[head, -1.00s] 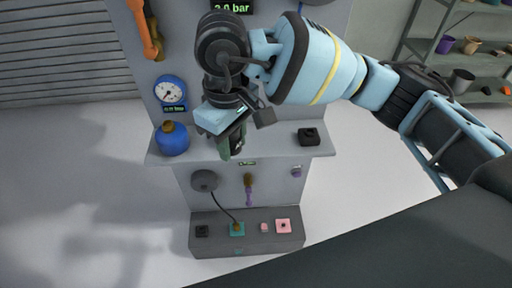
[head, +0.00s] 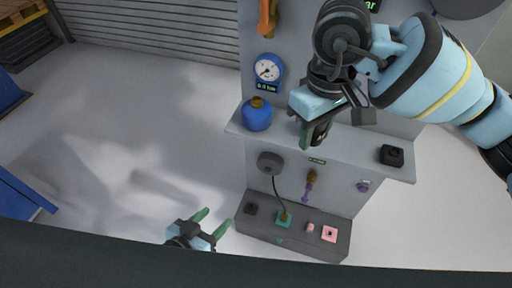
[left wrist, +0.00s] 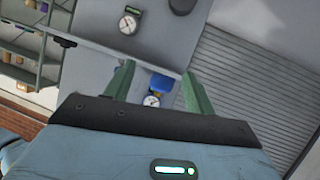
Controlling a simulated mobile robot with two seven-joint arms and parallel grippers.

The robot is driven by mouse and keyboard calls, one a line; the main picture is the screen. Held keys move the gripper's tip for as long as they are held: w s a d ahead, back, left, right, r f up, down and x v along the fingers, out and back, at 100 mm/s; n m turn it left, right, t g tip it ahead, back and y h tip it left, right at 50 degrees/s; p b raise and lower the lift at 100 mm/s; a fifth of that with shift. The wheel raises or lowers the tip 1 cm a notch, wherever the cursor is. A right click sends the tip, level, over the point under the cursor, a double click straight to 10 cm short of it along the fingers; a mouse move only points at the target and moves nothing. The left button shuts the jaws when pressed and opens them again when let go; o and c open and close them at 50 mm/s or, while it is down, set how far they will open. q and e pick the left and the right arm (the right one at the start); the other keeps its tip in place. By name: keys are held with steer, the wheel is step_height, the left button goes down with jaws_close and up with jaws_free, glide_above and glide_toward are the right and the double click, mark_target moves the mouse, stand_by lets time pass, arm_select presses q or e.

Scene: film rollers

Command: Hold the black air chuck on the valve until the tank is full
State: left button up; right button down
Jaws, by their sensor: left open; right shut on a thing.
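The blue tank (head: 257,118) with a brass-coloured top (head: 258,102) stands at the left end of the wall shelf. A round gauge (head: 268,69) is on the panel above it. My right gripper (head: 316,135) is over the shelf, right of the tank and apart from it. It is shut on a small dark thing, mostly hidden by the fingers, which looks like the black air chuck. My left gripper (head: 212,228) is open and empty, low and left of the lower bench. In the left wrist view the tank (left wrist: 160,83) shows between the open fingers, farther off.
A black box (head: 391,155) sits at the shelf's right end. Below, a round grey reel (head: 269,163) has a hose running to a teal block (head: 284,218) on the lower bench. A purple-and-brass piece (head: 310,185) hangs on the panel. The floor at left is clear.

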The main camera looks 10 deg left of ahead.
arm_select(q)
steer(key=w+d+r+m+h, duration=0.2)
steer(key=w+d+r+h, duration=0.1)
steer(key=r, duration=0.4)
steer(key=w+d+r+m+h, duration=0.1)
steer(key=w+d+r+h, duration=0.15)
steer(key=r, duration=0.55)
steer(key=m+g+h, duration=0.3)
steer(key=m+h, duration=0.1)
steer(key=m, duration=0.1)
glide_toward(315, 131)
steer(key=a+f, duration=0.1)
steer(key=f, duration=0.1)
steer(key=shift+w+r, duration=0.1)
steer(key=shift+w, duration=0.1)
steer(key=x, duration=1.2)
steer(key=shift+w+a, duration=0.15)
steer(key=shift+t, duration=0.3)
steer(key=c, duration=0.9)
jaws_close()
arm_select(e)
steer(key=c, duration=0.9)
jaws_free()
